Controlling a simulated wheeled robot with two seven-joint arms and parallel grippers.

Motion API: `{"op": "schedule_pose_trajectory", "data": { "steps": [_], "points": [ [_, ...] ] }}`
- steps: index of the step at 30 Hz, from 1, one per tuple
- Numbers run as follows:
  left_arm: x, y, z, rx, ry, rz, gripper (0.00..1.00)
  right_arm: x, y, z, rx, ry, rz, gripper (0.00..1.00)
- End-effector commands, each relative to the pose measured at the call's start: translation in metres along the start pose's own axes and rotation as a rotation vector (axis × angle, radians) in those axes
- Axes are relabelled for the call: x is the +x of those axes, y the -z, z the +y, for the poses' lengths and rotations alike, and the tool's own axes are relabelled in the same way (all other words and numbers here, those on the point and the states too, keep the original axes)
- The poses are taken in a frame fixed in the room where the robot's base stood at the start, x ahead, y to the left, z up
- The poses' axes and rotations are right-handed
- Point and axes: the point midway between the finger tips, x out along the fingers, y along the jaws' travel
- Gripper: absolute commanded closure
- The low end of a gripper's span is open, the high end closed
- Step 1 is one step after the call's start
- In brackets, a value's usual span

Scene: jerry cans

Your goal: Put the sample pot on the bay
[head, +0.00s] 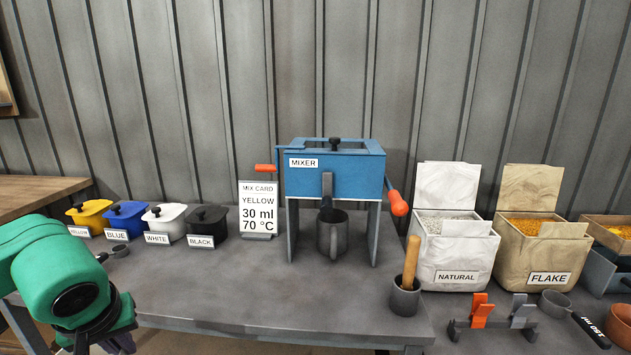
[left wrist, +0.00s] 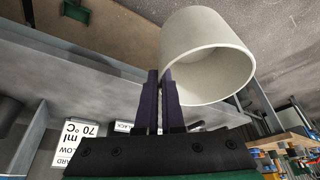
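A pale, off-white round pot, which I take as the sample pot (left wrist: 207,55), shows large in the left wrist view, its open mouth turned toward the camera. The dark fingers of my left gripper (left wrist: 160,78) are close together at the pot's left rim and appear to pinch its wall. In the head view my green left arm (head: 60,270) is at the lower left; its fingertips and the pot are not seen there. No place marked as the bay can be made out. My right gripper is not in view.
A blue mixer (head: 335,170) stands mid-table with a grey mug (head: 332,238) under it. Lidded colour tubs (head: 145,220) and a mix card (head: 258,208) are left of it. A pestle cup (head: 405,297), an orange-and-grey rack (head: 490,322) and material bags (head: 455,250) are right.

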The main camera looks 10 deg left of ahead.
Motion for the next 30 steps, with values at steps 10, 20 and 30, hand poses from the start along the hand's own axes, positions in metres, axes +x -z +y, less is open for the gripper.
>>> {"op": "schedule_pose_trajectory", "data": {
  "steps": [10, 20, 30],
  "points": [
    [0.016, -0.011, 0.004, 0.044, -0.012, -0.001, 1.0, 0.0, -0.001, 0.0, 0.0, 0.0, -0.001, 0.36],
    [0.037, -0.033, 0.024, 0.133, -0.061, -0.005, 1.0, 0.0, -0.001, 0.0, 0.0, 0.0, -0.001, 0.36],
    [0.057, -0.065, 0.056, 0.276, -0.122, -0.003, 1.0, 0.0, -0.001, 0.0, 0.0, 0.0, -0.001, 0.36]
  ]
}}
